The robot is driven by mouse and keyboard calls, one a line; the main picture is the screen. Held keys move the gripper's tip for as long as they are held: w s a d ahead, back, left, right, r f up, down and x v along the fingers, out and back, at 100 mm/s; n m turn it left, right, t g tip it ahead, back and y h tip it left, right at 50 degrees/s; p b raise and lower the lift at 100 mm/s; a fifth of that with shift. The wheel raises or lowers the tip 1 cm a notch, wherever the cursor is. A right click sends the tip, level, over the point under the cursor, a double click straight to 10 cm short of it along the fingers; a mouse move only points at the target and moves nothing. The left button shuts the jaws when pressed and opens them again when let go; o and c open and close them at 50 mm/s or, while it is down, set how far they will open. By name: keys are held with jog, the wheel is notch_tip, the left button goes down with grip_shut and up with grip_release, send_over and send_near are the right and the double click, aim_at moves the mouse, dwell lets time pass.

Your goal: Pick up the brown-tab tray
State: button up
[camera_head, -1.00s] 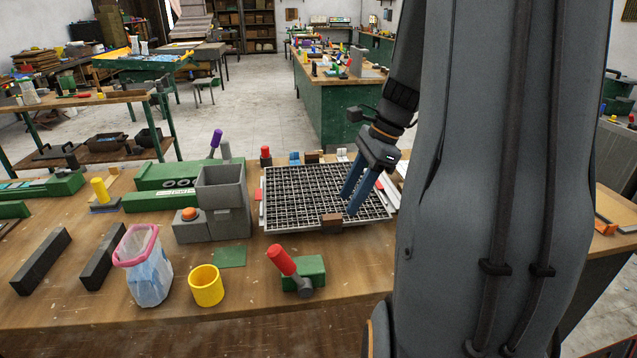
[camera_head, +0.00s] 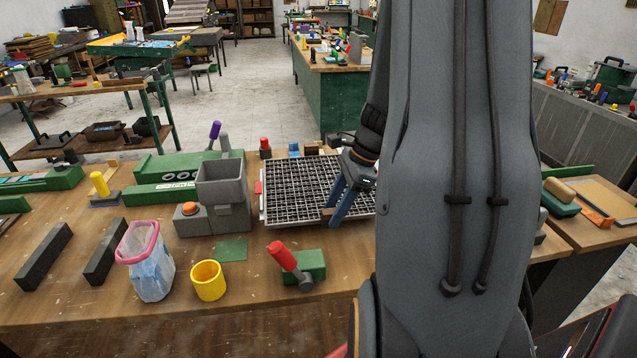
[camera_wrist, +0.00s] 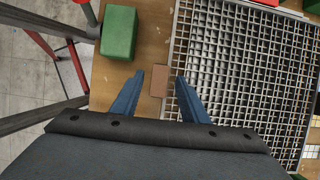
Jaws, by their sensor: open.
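The tray (camera_head: 290,190) is a flat light-grey grid of many small square cells on the workbench. In the wrist view the tray (camera_wrist: 235,85) fills the right side, and its brown tab (camera_wrist: 158,81) sticks out from its edge towards the left. My gripper (camera_head: 335,218) has blue fingers and is at the tray's front edge, by the brown tab (camera_head: 327,214), which it partly hides. In the wrist view my gripper (camera_wrist: 158,72) is open, with one finger on each side of the tab; contact cannot be told. My arm hides the tray's right part in the head view.
In front of the tray stand a green block (camera_head: 312,264) and a red-handled tool (camera_head: 283,256). A grey box machine (camera_head: 222,190) stands just left of the tray. A yellow cup (camera_head: 208,281) and a pink-rimmed bag (camera_head: 150,270) are further left.

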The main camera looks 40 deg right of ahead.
grip_shut()
dwell(0.5)
